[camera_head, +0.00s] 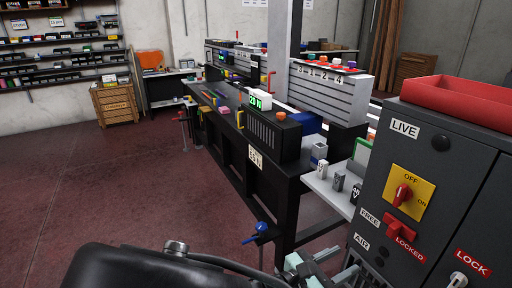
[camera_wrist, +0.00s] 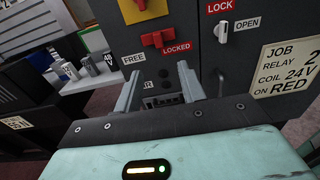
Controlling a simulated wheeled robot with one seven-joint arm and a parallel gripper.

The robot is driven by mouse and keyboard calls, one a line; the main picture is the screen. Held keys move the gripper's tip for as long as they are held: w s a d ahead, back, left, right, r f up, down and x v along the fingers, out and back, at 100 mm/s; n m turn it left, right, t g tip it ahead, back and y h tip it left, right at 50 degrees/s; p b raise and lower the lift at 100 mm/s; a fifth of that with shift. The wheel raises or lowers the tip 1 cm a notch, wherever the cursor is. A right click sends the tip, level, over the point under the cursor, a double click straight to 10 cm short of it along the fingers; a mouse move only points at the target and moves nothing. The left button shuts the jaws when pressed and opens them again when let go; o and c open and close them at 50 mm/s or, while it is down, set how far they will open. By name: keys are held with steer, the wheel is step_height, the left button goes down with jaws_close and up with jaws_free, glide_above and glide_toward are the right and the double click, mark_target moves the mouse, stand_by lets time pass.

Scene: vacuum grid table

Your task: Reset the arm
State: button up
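My gripper (camera_wrist: 158,82) is open in the wrist view, its two grey fingers apart in front of the dark control cabinet (camera_wrist: 235,85). I see nothing held between them. The fingers partly hide the AIR label (camera_wrist: 147,86) and the sockets beside it. Part of my gripper also shows at the bottom of the head view (camera_head: 322,268). The cabinet in the head view (camera_head: 455,150) carries a red OFF/ON switch (camera_head: 403,195) on a yellow plate and a red FREE/LOCKED lever (camera_head: 399,226). A pale LOCK/OPEN knob (camera_wrist: 221,31) sits above and right of my fingers.
A red tray (camera_head: 460,98) tops the cabinet. A black workbench (camera_head: 262,180) with a blue-handled clamp (camera_head: 259,232) stands left of it. Small weights (camera_head: 338,180) stand on a white shelf. A job card (camera_wrist: 287,65) is on the cabinet. The floor at left is clear.

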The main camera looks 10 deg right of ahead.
steer(key=s+a+r+m+g+y, duration=0.1)
steer(key=s+a+m+g+y, duration=0.3)
steer(key=s+m+g+y, duration=0.4)
steer(key=s+a+r+m+t+y, duration=0.1)
steer(key=s+a+r+m+y, duration=0.1)
steer(key=r, duration=0.4)
steer(key=s+a+r+m+t+y, duration=0.1)
steer(key=s+a+r+m+y, duration=0.1)
steer(key=r+m+y, duration=0.2)
step_height(320, 180, up, 3)
steer(key=y, duration=0.3)
steer(key=shift+a+f, duration=0.15)
steer(key=shift+a, duration=0.15)
